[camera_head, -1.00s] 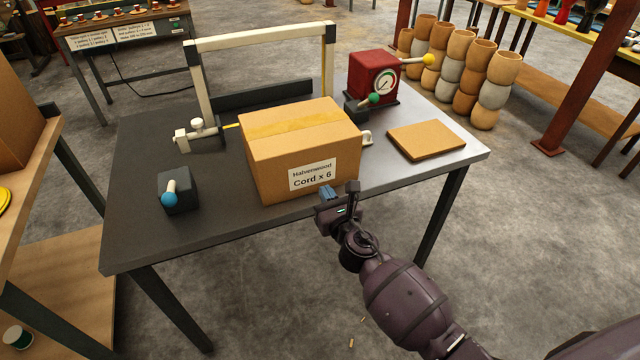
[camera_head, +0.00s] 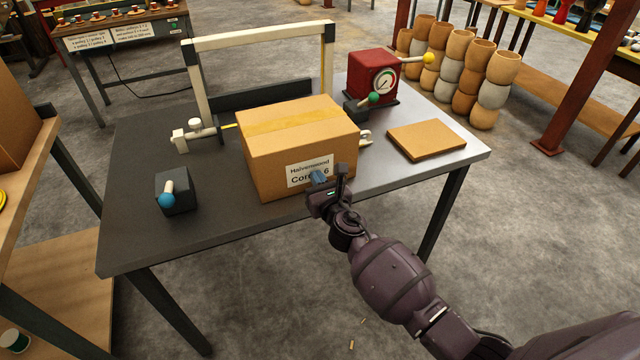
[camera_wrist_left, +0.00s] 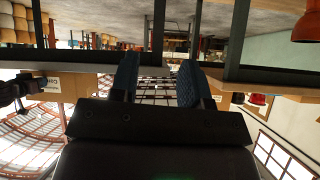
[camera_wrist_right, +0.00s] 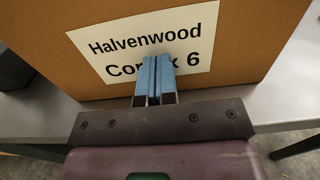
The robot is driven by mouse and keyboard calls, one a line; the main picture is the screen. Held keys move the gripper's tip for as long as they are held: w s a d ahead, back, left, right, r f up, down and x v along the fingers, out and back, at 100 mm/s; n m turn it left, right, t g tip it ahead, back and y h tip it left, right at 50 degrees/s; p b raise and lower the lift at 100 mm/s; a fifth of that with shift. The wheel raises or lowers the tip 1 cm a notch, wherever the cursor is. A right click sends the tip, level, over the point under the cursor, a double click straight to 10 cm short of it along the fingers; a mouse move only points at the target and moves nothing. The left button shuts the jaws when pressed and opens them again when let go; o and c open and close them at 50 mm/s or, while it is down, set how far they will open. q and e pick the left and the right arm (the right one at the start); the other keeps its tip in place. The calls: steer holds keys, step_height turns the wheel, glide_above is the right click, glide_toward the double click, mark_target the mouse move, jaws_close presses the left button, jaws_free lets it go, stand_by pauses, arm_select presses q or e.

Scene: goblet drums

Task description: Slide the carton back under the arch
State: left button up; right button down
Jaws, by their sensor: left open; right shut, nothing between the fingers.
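The carton (camera_head: 297,135) is a closed brown box with a tape strip on top and a label on its front, reading "Halvenwood" and partly covered "Cord x 6". It stands upright on the table, in front of the cream arch (camera_head: 258,40). My right gripper (camera_head: 318,178) is shut and empty, its blue fingertips at the carton's front label. In the right wrist view the fingertips (camera_wrist_right: 155,60) overlap the label; whether they touch I cannot tell. My left gripper (camera_wrist_left: 155,72) is open and empty in the left wrist view, away from the carton.
A dark block with a blue-knobbed lever (camera_head: 174,190) is at the left. A red gauge box (camera_head: 373,76) with levers stands at the back right. A flat brown slab (camera_head: 426,140) lies at the right. The dark table (camera_head: 128,225) has free room at its front left.

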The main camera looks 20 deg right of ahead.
steer(key=w+b, duration=0.1)
steer(key=w, duration=0.4)
steer(key=w+b, duration=0.1)
steer(key=w, duration=0.4)
steer(key=w+b, duration=0.2)
steer(key=w, duration=0.3)
steer(key=shift+w+a+f, duration=0.3)
steer(key=shift+w, duration=0.1)
steer(key=shift+w+r, duration=0.1)
steer(key=shift+w, duration=0.2)
steer(key=shift+w+r, duration=0.15)
steer(key=shift+w, duration=0.05)
arm_select(q)
steer(key=shift+g, duration=0.3)
step_height(320, 180, down, 4)
steer(key=shift+s+a+f, duration=0.1)
steer(key=shift+s, duration=0.05)
steer(key=shift+s+f, duration=0.1)
steer(key=shift+s, duration=0.1)
